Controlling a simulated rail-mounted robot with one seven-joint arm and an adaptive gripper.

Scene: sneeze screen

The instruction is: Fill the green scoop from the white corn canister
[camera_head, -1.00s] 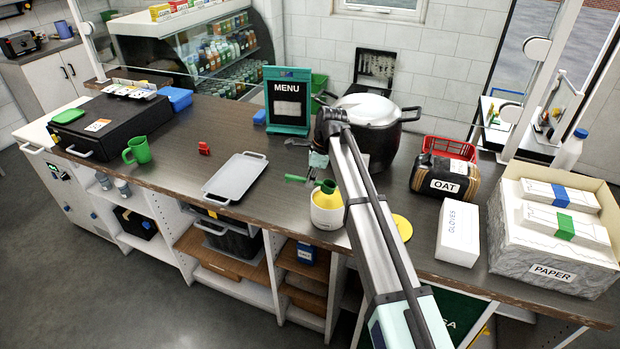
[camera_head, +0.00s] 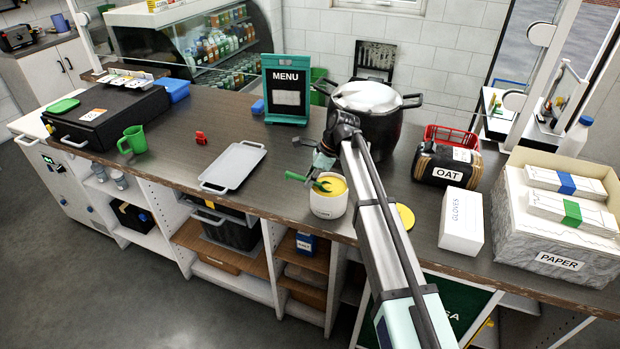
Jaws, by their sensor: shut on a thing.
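The white corn canister (camera_head: 328,207) stands open on the counter, with yellow corn (camera_head: 334,185) showing at its top. My gripper (camera_head: 321,163) is over the canister's back left side, shut on the green scoop (camera_head: 298,177). The scoop's handle sticks out to the left past the rim. Its bowl end is at the corn's surface, within the canister's mouth, and appears partly sunk in. How much corn the bowl holds cannot be told. My fingertips are small and partly hidden by my wrist.
A yellow disc (camera_head: 405,216) lies right of the canister, partly behind my arm. A large lidded pot (camera_head: 372,120) stands behind my wrist. A grey tray (camera_head: 233,167) lies to the left. The OAT package (camera_head: 446,167) and gloves box (camera_head: 461,221) are to the right.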

